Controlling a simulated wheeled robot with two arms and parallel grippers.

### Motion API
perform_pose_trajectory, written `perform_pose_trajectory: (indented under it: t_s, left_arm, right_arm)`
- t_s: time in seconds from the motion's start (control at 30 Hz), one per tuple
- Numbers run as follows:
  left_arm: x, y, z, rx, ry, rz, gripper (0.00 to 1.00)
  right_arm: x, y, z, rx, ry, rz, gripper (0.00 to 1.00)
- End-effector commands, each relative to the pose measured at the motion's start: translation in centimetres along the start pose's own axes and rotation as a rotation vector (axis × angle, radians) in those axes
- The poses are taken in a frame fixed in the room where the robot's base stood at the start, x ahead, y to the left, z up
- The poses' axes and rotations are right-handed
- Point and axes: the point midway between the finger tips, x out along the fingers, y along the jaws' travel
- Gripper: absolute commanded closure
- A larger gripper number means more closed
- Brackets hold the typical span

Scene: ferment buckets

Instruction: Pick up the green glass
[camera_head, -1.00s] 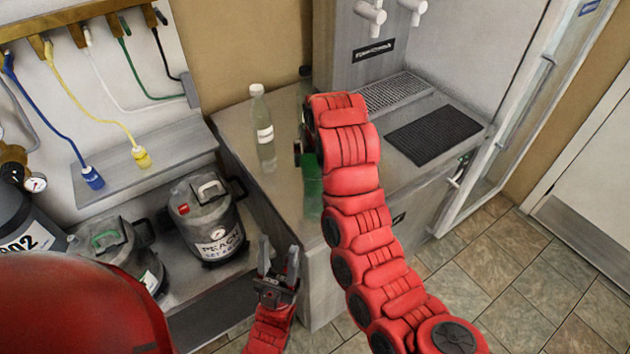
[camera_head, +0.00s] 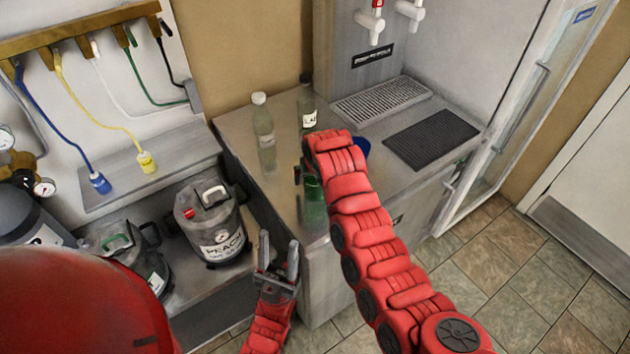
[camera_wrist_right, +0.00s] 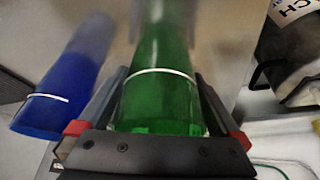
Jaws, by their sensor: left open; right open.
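The green glass (camera_head: 313,190) is on the metal counter, mostly hidden behind my right arm in the head view. In the right wrist view the green glass (camera_wrist_right: 158,85), with a white band, lies between the two fingers of my right gripper (camera_wrist_right: 160,92). The fingers are open on either side of it; I cannot tell whether they touch it. In the head view the right gripper is mostly hidden by its own arm. My left gripper (camera_head: 278,262) is open and empty, low in front of the counter.
A blue glass (camera_wrist_right: 62,85) with a white band stands beside the green one; its edge shows in the head view (camera_head: 363,146). A black mat (camera_head: 432,138) lies right. A peach bucket (camera_head: 212,222) is left.

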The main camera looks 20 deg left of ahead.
Motion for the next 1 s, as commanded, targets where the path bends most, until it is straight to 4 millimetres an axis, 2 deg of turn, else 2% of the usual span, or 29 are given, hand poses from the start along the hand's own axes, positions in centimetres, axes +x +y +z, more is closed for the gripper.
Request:
perform_pose_trajectory:
  t_s: [0.07,0.53,0.83,1.0]
  left_arm:
    - [0.0,0.0,0.0,0.0,0.0,0.0,0.5]
    - [0.0,0.0,0.0,0.0,0.0,0.0,0.5]
    - [-0.2,0.0,0.0,0.0,0.0,0.0,0.5]
    - [-1.2,0.1,0.2,0.0,0.0,0.0,0.5]
  right_arm:
    - [0.0,0.0,0.0,0.0,0.0,0.0,0.0]
    - [0.0,0.0,0.0,-0.001,0.001,0.0,0.82]
    - [-0.2,0.0,-0.2,-0.001,0.003,0.0,0.82]
    - [-1.3,0.0,-0.8,0.0,0.008,0.0,0.82]
